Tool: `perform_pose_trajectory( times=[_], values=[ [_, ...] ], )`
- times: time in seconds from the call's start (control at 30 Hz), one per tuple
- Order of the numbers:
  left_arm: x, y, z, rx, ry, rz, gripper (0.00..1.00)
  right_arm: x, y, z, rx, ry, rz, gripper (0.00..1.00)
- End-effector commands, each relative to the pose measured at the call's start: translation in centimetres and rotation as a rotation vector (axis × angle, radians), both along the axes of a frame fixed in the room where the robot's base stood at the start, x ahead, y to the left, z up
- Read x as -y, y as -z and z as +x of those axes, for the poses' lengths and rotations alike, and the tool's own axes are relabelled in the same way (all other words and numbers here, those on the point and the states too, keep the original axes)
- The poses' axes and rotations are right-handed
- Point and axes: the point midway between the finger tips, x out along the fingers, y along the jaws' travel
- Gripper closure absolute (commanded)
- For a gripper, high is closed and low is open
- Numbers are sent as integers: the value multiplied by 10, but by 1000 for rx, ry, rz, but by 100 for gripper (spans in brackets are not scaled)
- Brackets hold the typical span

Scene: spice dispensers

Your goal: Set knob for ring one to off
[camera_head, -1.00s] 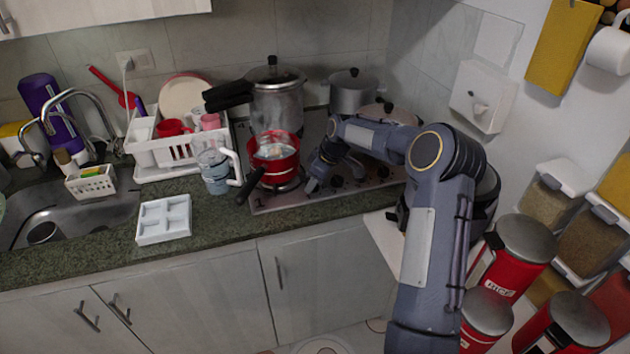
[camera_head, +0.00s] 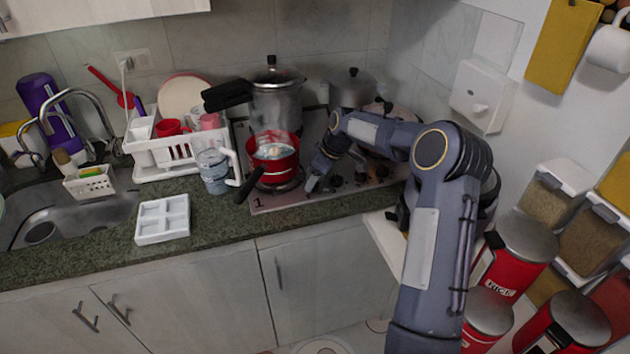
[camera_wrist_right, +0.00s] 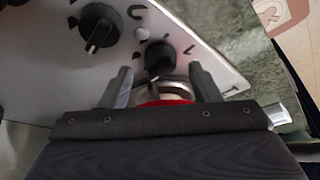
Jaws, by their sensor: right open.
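My right gripper (camera_head: 314,184) is over the front of the stove top (camera_head: 285,197), just right of the red pot. In the right wrist view its two fingers (camera_wrist_right: 161,78) are apart, one on each side of a black round knob (camera_wrist_right: 158,58). Other knobs (camera_head: 361,179) show right of the gripper in the head view. My left gripper is out of view.
A steaming red pot (camera_head: 273,170) with a black handle stands on a burner close left of the gripper. A large steel pot (camera_head: 276,106) stands behind. A blender cup (camera_head: 213,172) and white tray (camera_head: 162,219) are on the counter to the left.

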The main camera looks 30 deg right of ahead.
Motion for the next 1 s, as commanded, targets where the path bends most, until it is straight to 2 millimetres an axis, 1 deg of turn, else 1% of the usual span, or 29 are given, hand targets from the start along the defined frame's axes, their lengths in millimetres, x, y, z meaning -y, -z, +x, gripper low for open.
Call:
perform_pose_trajectory(
  times=[0.1,0.2,0.37,0.5,0.93,1.0],
  values=[
    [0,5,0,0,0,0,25,6,-21,-7,6,3,-2,43],
    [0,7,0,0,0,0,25,9,-36,-12,5,3,-2,43],
    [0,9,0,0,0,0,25,12,-51,-18,2,2,-1,43],
    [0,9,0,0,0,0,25,12,-55,-19,1,0,1,43],
    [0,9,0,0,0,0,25,12,-55,-19,1,0,1,43],
    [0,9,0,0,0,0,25,10,-58,-21,1,4,0,43]
  ],
)
